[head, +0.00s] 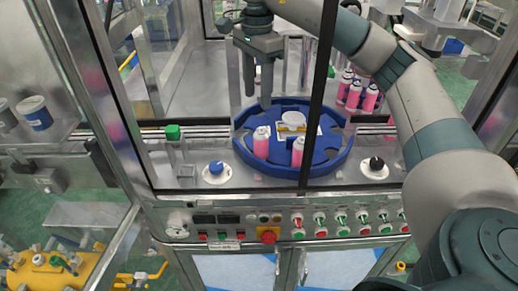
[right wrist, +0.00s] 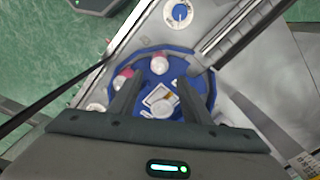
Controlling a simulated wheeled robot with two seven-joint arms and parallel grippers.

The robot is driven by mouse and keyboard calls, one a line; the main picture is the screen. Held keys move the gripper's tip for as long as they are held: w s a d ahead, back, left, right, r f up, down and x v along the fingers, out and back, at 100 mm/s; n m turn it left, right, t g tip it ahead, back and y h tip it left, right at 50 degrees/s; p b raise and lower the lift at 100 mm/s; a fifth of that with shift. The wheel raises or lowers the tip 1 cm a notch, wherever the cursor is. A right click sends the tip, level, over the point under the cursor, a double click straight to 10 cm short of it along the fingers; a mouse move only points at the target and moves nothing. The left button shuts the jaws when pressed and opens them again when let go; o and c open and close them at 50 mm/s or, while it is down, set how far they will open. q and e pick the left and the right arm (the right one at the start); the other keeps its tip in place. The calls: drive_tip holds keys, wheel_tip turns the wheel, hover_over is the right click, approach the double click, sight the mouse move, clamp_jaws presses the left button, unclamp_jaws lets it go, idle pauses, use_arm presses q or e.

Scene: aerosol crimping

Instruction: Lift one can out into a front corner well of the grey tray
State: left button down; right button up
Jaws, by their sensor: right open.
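Two pink cans with white tops sit in the blue rotary holder: one can (head: 261,146) at its front left, the other can (head: 297,153) at its front, partly behind a dark frame post. The blue holder (head: 335,157) has a curved rim and a white hub. My right gripper (head: 257,98) is open and empty, fingers pointing down, above and behind the left can. In the right wrist view its fingers (right wrist: 157,92) spread over the holder, with a pink can (right wrist: 122,78) left of them. I see no grey tray in either view. My left gripper is out of view.
Several more pink cans (head: 355,92) stand behind the holder at the right. Dark frame posts cross the opening. A blue knob (head: 216,168) and a black knob (head: 376,164) flank the holder. A button panel (head: 270,228) lies in front.

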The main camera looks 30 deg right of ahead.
sight(257, 131)
wheel_tip(257, 131, down, 12)
drive_tip(key=p, duration=0.4)
drive_tip(key=shift+w+r, duration=0.1)
drive_tip(key=shift+r, duration=0.1)
drive_tip(key=shift+f, duration=0.45)
drive_tip(key=shift+d+f+p, duration=0.35)
drive_tip(key=shift+f+p, duration=0.35)
drive_tip(key=shift+p, duration=0.2)
drive_tip(key=f, duration=0.1)
drive_tip(key=f+p, duration=0.1)
drive_tip(key=shift+d+f+p, duration=0.25)
drive_tip(key=shift+f+p, duration=0.1)
drive_tip(key=shift+f, duration=0.5)
